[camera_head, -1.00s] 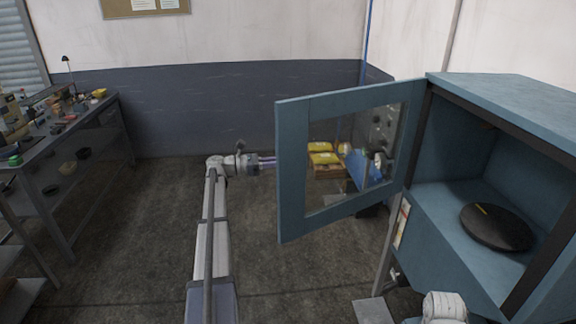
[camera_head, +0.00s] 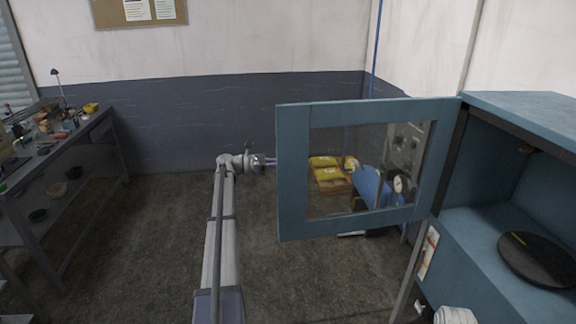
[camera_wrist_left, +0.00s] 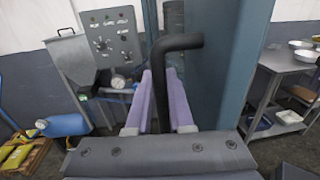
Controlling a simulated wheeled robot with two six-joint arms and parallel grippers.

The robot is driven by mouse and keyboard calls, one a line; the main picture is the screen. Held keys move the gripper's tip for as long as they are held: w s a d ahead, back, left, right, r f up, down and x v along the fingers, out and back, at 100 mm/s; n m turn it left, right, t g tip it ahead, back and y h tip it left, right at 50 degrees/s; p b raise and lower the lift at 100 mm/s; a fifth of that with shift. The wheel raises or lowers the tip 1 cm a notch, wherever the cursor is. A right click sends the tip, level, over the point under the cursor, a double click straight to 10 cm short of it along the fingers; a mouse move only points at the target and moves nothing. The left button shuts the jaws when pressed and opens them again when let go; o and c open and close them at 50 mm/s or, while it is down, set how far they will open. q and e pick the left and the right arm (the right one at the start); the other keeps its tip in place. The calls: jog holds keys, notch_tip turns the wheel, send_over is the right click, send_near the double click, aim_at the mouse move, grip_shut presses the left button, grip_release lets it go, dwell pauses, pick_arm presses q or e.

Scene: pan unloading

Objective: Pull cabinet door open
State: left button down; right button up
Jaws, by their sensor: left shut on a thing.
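The blue cabinet door (camera_head: 294,172), with a glass pane, stands swung out to the left of the blue cabinet (camera_head: 522,102). The cabinet's opening is uncovered, and a dark round pan (camera_head: 538,258) lies inside. My left gripper (camera_head: 270,161) is at the door's outer edge, its tips partly hidden behind the frame. In the left wrist view its purple fingers (camera_wrist_left: 161,100) are shut on the black door handle (camera_wrist_left: 178,42), which bends to the right at the top. My right gripper is not in view; a white piece of my right arm shows at the bottom right.
A cluttered workbench (camera_head: 62,150) stands at the left. Through the glass, yellow packages (camera_head: 327,172) on a pallet and a blue container (camera_head: 370,186) show behind the door. The floor (camera_head: 130,250) between bench and door is clear.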

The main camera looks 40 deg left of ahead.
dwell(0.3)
pick_arm(q)
jog(key=c, duration=0.8)
grip_release()
jog(key=v, duration=0.7)
jog(key=shift+s+a, duration=0.2)
jog(key=shift+a, duration=0.05)
jog(key=shift+f, duration=0.1)
